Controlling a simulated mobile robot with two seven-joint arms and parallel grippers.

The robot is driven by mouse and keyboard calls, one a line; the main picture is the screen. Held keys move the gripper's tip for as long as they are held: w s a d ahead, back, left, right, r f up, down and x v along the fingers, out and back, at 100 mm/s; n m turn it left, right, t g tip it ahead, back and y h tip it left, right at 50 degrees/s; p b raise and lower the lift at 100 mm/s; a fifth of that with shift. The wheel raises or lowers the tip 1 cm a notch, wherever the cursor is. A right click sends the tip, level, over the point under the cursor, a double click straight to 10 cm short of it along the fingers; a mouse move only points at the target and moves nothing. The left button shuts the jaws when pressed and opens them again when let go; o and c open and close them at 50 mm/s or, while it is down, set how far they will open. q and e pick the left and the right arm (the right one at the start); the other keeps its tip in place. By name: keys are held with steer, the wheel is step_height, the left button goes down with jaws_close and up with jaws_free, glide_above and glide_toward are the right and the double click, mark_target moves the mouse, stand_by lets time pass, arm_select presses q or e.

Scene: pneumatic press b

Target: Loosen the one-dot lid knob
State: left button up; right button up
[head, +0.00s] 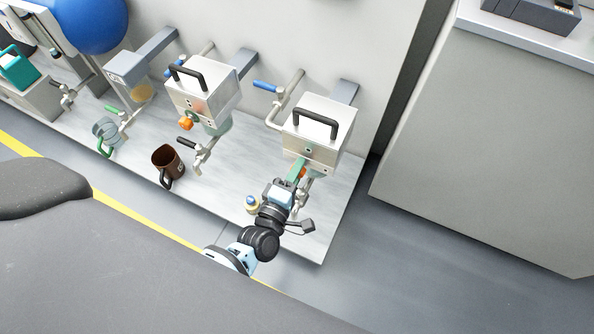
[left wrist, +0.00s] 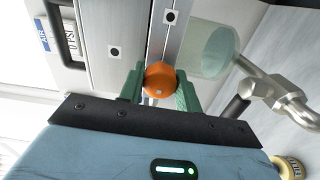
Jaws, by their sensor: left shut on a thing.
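The orange lid knob (left wrist: 160,80) sits between the green fingers of my left gripper (left wrist: 159,88) in the left wrist view, with a finger on each side. My left gripper is shut on it. In the head view the left gripper (head: 298,170) reaches up to the front of the right-hand metal box (head: 312,127), mostly hiding the knob. That box has a black top handle (head: 316,118). My right gripper is not in view.
A second metal box (head: 200,92) with its own orange knob (head: 187,123) stands to the left. A brown mug (head: 167,164) and a small yellow-and-blue item (head: 252,203) are on the bench (head: 215,190). A valve pipe (left wrist: 285,95) and translucent cylinder (left wrist: 213,50) are close beside the gripper.

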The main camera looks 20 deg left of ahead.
arm_select(q)
steer(key=shift+w+r+n, duration=0.1)
steer(key=shift+n, duration=0.5)
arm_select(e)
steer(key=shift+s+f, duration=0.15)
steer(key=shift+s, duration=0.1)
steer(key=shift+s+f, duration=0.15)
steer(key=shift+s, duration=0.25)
arm_select(q)
steer(key=o, duration=1)
steer(key=shift+c, duration=0.2)
steer(key=shift+s, duration=0.25)
steer(key=s+p, duration=0.1)
steer(key=s, duration=0.6)
steer(key=shift+s, duration=0.15)
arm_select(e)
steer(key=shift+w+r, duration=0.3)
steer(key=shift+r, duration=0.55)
